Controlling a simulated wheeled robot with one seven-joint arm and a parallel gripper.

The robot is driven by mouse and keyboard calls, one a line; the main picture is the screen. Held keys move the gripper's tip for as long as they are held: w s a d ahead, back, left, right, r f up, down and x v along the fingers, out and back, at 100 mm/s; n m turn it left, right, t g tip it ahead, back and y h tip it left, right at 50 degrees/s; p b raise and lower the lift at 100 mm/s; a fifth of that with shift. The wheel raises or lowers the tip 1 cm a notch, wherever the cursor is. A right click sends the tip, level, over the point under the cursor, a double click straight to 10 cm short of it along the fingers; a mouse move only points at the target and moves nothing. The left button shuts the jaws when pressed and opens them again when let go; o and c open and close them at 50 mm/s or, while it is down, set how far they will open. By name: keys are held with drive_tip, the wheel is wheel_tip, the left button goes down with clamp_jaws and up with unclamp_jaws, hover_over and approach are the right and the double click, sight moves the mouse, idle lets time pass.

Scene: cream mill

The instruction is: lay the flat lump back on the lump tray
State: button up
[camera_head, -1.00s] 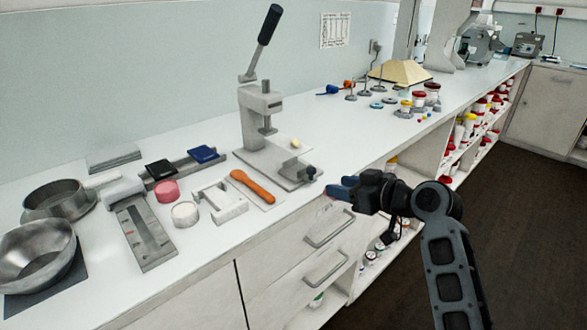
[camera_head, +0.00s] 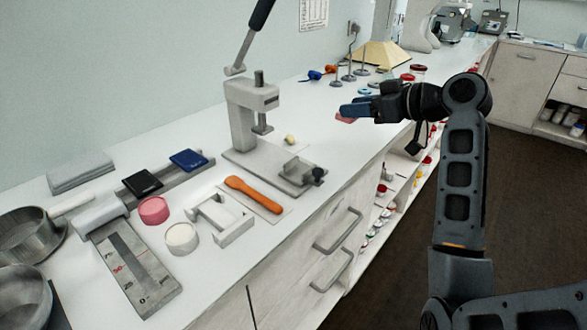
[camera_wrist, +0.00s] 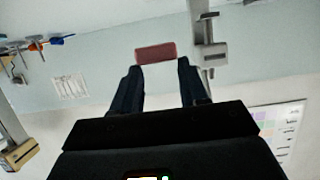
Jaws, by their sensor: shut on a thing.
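My gripper (camera_head: 350,110) is held out level above the front part of the bench, to the right of the lever press. Its blue fingers are shut on a flat reddish-pink lump (camera_head: 345,119), which pokes out at the fingertips. In the wrist view the lump (camera_wrist: 156,53) is a short flat bar across the tips of my gripper (camera_wrist: 158,66). The lump is clear of the bench top. I cannot tell for sure which thing is the lump tray; a flat grey slab (camera_head: 95,170) lies against the wall at the left.
The lever press (camera_head: 243,125) stands left of my gripper, with a small cream lump (camera_head: 290,139) by its base. An orange spatula (camera_head: 252,193), white bracket (camera_head: 222,218), pink pot (camera_head: 153,210) and white pot (camera_head: 181,238) lie further left. Metal pans fill the left edge.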

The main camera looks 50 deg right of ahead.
drive_tip(key=shift+a, duration=0.1)
drive_tip(key=w+a+f, duration=0.1)
drive_tip(key=a+f, duration=0.1)
drive_tip(key=a, duration=0.1)
drive_tip(key=w+a+f+p, duration=0.1)
drive_tip(key=w+a+f, duration=0.1)
drive_tip(key=a, duration=0.2)
drive_tip(key=w+a+f, duration=0.1)
drive_tip(key=a+f, duration=0.2)
drive_tip(key=shift+w+a, duration=0.2)
drive_tip(key=shift+w, duration=0.2)
drive_tip(key=shift+f+p, duration=0.5)
drive_tip(key=shift+f, duration=1.45)
clamp_jaws()
